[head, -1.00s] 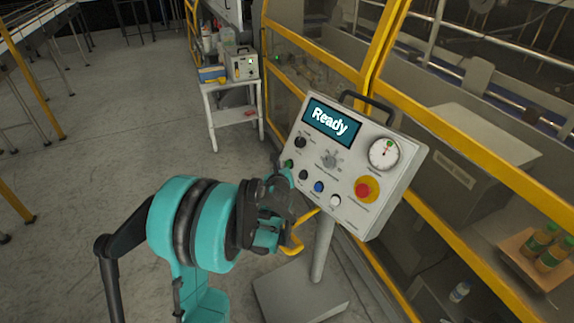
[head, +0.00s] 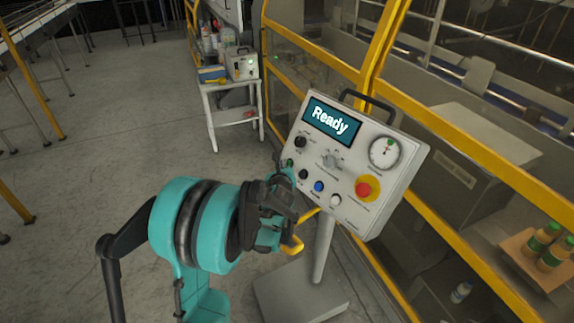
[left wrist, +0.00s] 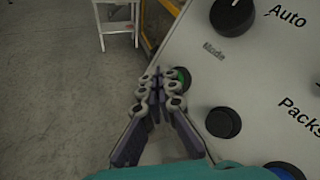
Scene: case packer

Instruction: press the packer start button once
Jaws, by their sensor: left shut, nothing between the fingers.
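The control panel (head: 345,170) stands on a post, and its screen (head: 331,121) reads "Ready". A green button (left wrist: 182,78) sits near the panel's left edge, partly behind my fingers in the left wrist view. Its label cannot be read. My left gripper (left wrist: 158,82) is shut and empty, with its fingertips right beside the green button. I cannot tell whether they touch it. In the head view my left gripper (head: 285,186) is at the panel's lower left edge. My right gripper is not in view.
Near the green button are a black button (left wrist: 223,122) and a black mode knob (left wrist: 232,14). A blue button (head: 319,187), a white button (head: 335,200) and a red emergency button (head: 363,189) lie further right. A yellow-framed enclosure stands behind the panel. Open floor lies left.

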